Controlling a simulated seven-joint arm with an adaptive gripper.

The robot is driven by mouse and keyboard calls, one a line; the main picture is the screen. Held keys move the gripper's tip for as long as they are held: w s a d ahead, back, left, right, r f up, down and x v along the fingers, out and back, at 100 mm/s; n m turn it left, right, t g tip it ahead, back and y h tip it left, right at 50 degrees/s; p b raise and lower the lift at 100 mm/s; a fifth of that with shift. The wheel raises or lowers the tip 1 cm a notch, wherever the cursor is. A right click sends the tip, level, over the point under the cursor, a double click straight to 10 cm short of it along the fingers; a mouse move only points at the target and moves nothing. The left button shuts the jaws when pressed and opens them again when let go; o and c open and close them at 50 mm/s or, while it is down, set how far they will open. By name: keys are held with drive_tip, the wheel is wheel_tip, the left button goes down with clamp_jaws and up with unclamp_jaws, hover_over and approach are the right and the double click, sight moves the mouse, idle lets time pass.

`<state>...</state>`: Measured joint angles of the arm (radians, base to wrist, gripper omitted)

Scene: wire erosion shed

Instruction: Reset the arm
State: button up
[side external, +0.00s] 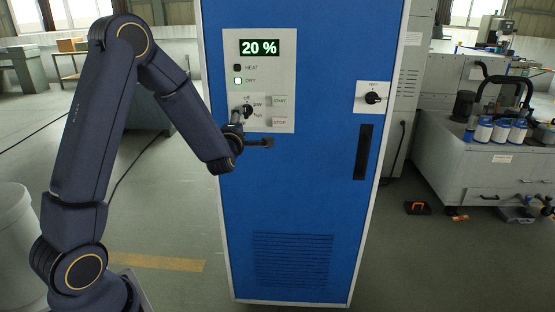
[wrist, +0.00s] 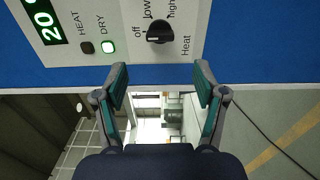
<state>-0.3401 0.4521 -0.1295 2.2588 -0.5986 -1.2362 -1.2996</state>
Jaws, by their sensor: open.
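My gripper (side external: 258,126) is in front of the control panel of a tall blue cabinet (side external: 320,190). In the wrist view my gripper (wrist: 161,75) is open, with nothing between its fingers. A black Heat knob (wrist: 160,31) with off, low and high marks lies just beyond the fingertips, apart from them. Its white mark points to the picture's left, roughly toward off. In the side view the knob (side external: 247,111) is close beside a finger. My arm is bent, its forearm sloping down to the panel.
The DRY lamp (side external: 238,81) is lit and the HEAT lamp (side external: 238,68) is dark. START (side external: 280,100) and STOP (side external: 280,123) buttons, another knob (side external: 372,98) and a black handle (side external: 363,152) are on the cabinet. Open floor lies left.

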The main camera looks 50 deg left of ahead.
drive_tip(key=shift+v, duration=0.95)
drive_tip(key=s+d+r+m+t+h, duration=0.2)
drive_tip(key=d+r+m+t+h, duration=0.15)
drive_tip(key=d+r, duration=0.45)
drive_tip(key=s+d+r+m+t+h, duration=0.1)
drive_tip(key=d+r+m+t+h, duration=0.1)
drive_tip(key=d+r+m+h, duration=0.45)
drive_tip(key=s+d+f+m+g+h, duration=0.25)
drive_tip(key=s+d+m+g, duration=0.25)
drive_tip(key=s+d+m, duration=0.3)
drive_tip(key=s+a+f+m+g, duration=0.1)
drive_tip(key=s+f+m+g, duration=0.6)
drive_tip(key=s, duration=0.6)
wheel_tip(320, 180, down, 3)
drive_tip(key=shift+s+a+f+m+g, duration=0.1)
drive_tip(key=shift+s+a+m+g, duration=0.2)
drive_tip(key=shift+m, duration=0.7)
drive_tip(key=shift+d, duration=0.1)
